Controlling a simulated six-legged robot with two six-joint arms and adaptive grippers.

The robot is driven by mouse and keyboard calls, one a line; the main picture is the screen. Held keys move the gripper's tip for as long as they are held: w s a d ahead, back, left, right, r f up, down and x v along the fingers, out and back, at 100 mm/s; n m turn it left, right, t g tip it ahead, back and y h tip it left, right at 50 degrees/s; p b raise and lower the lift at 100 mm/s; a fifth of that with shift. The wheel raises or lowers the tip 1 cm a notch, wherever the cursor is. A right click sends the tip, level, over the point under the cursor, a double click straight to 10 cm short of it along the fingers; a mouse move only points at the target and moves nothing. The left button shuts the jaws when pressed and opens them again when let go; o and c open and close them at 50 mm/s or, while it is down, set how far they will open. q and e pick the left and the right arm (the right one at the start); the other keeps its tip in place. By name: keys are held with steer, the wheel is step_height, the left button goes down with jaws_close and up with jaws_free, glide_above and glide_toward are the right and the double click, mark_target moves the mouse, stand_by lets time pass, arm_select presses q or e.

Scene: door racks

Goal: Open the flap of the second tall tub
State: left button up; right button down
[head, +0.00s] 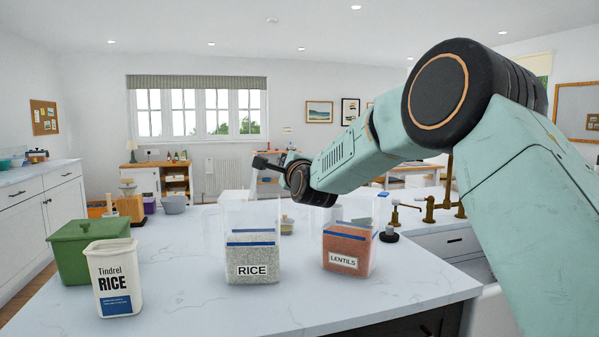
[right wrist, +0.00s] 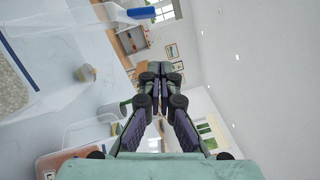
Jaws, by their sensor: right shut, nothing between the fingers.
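The clear tall tub labelled RICE (head: 252,250) stands upright on the worktop, partly filled with pale grains. To its right stands the clear tall tub labelled LENTILS (head: 348,245), with orange contents. My right gripper (head: 262,163) is shut and empty, in the air above and behind the tubs, touching neither. In the right wrist view its fingers (right wrist: 160,72) meet ahead. A clear panel with a blue tab (right wrist: 142,12) shows at that view's upper left; it seems to be a tub flap. The flaps' exact positions are hard to make out. My left gripper is out of view.
A white Tindrel RICE container (head: 114,278) and a green lidded bin (head: 88,249) stand at the worktop's left. A small jar (head: 287,226) sits behind the tubs. Brass taps (head: 430,208) rise at the right. The front centre of the worktop (head: 190,300) is clear.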

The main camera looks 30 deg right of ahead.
steer(key=r+v, duration=0.1)
steer(key=v, duration=0.8)
steer(key=shift+s+a+f, duration=0.15)
steer(key=shift+s+f, duration=0.1)
steer(key=shift+f, duration=0.05)
steer(key=shift+f, duration=0.1)
